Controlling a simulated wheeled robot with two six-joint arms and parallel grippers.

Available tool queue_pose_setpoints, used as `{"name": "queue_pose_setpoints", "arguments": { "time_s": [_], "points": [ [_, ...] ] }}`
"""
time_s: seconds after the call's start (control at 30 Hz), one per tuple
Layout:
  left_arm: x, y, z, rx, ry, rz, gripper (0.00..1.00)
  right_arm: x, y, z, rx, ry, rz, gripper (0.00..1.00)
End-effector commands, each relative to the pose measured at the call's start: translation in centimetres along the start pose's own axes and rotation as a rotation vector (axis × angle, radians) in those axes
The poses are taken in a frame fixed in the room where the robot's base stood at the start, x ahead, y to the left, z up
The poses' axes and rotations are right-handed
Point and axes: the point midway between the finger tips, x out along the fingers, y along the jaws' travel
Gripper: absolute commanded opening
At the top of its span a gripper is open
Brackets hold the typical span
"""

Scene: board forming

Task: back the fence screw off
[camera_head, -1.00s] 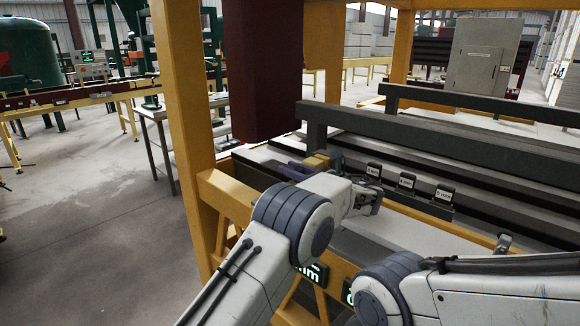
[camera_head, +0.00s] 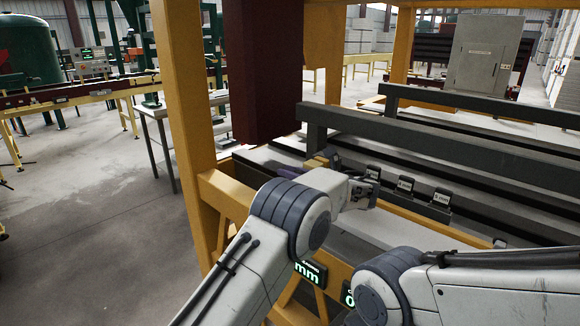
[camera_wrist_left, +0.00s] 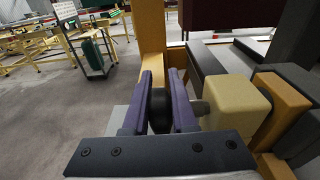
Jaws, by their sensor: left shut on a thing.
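The fence screw shows in the left wrist view as a black round knob (camera_wrist_left: 160,110) on a short metal shank. The shank runs right into a tan block (camera_wrist_left: 237,104), which also shows in the head view (camera_head: 317,161). My left gripper (camera_wrist_left: 160,88) has its two purple fingers on either side of the knob and is shut on it. In the head view my left gripper (camera_head: 289,173) reaches the left end of the fence, and my own forearm hides part of it; the knob cannot be made out there. My right arm shows at lower right, but its gripper is out of view.
A yellow frame post (camera_head: 185,120) stands left of my left arm. A dark red column (camera_head: 268,75) hangs just beyond the gripper. Several small labelled blocks (camera_head: 405,185) stand in a row to the right. A long dark grey beam (camera_head: 430,155) runs behind them.

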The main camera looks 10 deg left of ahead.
Motion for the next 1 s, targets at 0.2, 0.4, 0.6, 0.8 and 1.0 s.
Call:
{"name": "queue_pose_setpoints", "arguments": {
  "time_s": [0.2, 0.4, 0.6, 0.8, 1.0],
  "points": [
    [0.0, 0.0, 0.4, 0.000, 0.161, -0.001, 0.00, -4.2, -0.3, -0.2, 0.000, 0.000, 0.000, 0.50],
    [0.1, 0.0, -0.1, 0.000, 0.307, 0.000, 0.00, -7.2, -0.5, -0.4, 0.000, 0.000, 0.000, 0.50],
    [0.1, -0.1, -0.7, 0.000, 0.420, -0.001, 0.00, -9.4, -0.7, -0.5, 0.001, 0.000, 0.000, 0.50],
    [0.1, -0.1, -1.2, -0.001, 0.486, -0.003, 0.00, -10.6, -0.8, -0.6, 0.002, 0.000, 0.000, 0.50],
    [0.1, -0.2, -1.5, -0.003, 0.509, -0.005, 0.00, -10.9, -0.8, -0.6, 0.002, 0.000, 0.000, 0.50]
  ]
}}
